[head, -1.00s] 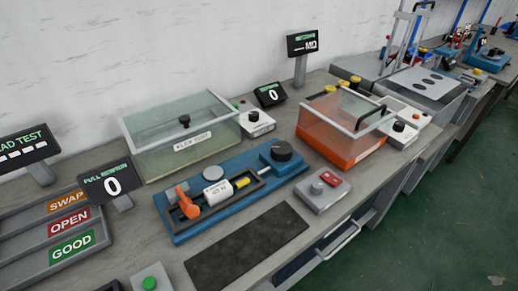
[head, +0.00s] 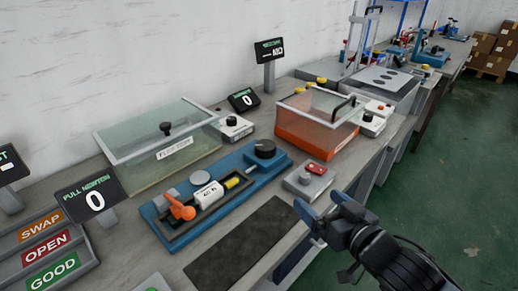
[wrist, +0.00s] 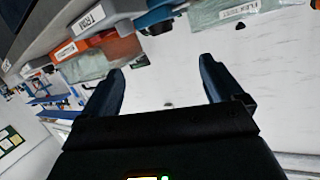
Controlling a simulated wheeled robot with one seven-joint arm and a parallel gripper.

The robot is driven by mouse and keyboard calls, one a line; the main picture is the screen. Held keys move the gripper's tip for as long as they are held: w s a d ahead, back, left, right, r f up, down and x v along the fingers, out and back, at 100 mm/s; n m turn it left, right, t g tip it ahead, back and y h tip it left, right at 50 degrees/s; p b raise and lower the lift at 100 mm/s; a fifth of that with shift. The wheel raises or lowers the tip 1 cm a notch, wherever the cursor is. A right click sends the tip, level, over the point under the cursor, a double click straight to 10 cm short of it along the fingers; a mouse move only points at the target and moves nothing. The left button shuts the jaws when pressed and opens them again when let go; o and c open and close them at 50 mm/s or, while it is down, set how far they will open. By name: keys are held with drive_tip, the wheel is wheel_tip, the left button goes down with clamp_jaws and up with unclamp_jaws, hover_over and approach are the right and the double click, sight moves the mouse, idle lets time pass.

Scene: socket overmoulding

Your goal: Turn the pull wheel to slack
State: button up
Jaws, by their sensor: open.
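The blue pull tester (head: 218,196) lies on the bench in the head view. Its dark round wheel (head: 265,148) is at the far right end, on a blue block. A white cylinder (head: 208,195) with a yellow part sits in its middle, and an orange lever clamp (head: 180,209) at its left end. The pull newton display (head: 92,200) reads 0. My gripper (head: 318,212) is open and empty, at the bench's front edge, to the right of the tester and apart from the wheel. In the wrist view its two fingers (wrist: 163,88) stand apart with nothing between them.
A grey box with a red switch (head: 308,178) lies between my gripper and the wheel. A clear-lidded bin (head: 160,145) stands behind the tester, and an orange bin (head: 315,120) to the right. A dark mat (head: 238,245) lies flat in front.

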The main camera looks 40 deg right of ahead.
drive_tip(key=w+d+r+m+g+h+b, duration=0.2)
drive_tip(key=w+d+m+g+h+b, duration=0.15)
drive_tip(key=w+d+m, duration=0.5)
drive_tip(key=w+d+r+m+g+h+b, duration=0.2)
drive_tip(key=w+d+r+m+g+h, duration=0.3)
drive_tip(key=d+m, duration=0.55)
drive_tip(key=m+g+y+b, duration=0.2)
drive_tip(key=m+y+b, duration=0.3)
drive_tip(key=m+y, duration=0.85)
approach(265, 145)
drive_tip(key=f+m+h, duration=0.1)
drive_tip(key=x, duration=0.8)
drive_tip(key=shift+a, duration=0.4)
drive_tip(key=shift+r, duration=0.1)
drive_tip(key=c, duration=1)
